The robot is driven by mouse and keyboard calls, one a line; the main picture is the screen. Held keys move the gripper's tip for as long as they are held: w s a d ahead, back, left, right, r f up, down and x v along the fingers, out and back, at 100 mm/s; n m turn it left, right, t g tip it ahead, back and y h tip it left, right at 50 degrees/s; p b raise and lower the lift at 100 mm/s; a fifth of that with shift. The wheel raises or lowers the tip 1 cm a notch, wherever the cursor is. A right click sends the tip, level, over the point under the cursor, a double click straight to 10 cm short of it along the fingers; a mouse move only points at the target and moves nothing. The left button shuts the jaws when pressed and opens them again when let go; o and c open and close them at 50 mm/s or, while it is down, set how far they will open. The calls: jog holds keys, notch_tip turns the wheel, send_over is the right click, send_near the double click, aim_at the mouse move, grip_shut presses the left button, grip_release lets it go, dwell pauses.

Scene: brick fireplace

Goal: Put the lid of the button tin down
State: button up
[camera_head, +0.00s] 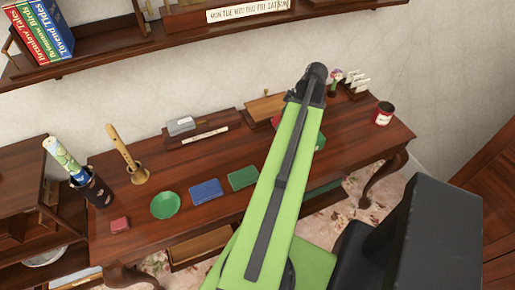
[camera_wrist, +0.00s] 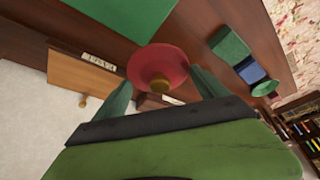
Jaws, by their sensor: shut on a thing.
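A round red lid (camera_wrist: 146,63) with a brass-coloured knob sits between the fingers of my gripper (camera_wrist: 162,77) in the wrist view. The gripper is shut on the lid, which appears held above the dark wooden table (camera_head: 235,213). In the head view my green arm hides the gripper. A bit of red (camera_head: 277,121) shows at the arm's edge, and I cannot tell if it is the lid. A red tin (camera_head: 383,114) with a pale label stands at the table's right end. I cannot tell whether it is the button tin.
A large green flat thing (camera_wrist: 125,14) lies near the lid. A green box (camera_head: 243,178), blue box (camera_head: 206,191), green dish (camera_head: 165,205) and small red block (camera_head: 120,224) line the table's front left. A recorder (camera_head: 124,150) stands behind.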

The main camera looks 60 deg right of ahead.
jog(key=w+d+f+b, duration=0.1)
jog(key=d+f+b, duration=0.2)
jog(key=d+f, duration=0.15)
jog(key=m+b, duration=0.1)
jog(key=b, duration=0.6)
send_over(255, 145)
jog(key=s, duration=0.2)
jog(key=f, duration=0.7)
jog(key=shift+w+a+f, duration=0.1)
jog(key=shift+w+f, duration=0.1)
jog(key=shift+f, duration=0.05)
notch_tip(255, 145, down, 4)
jog(key=b, duration=0.4)
jog(key=shift+f, duration=0.2)
jog(key=shift+r, duration=0.25)
jog(key=shift+f, duration=0.2)
jog(key=o, duration=1.2)
jog(key=shift+r, duration=0.1)
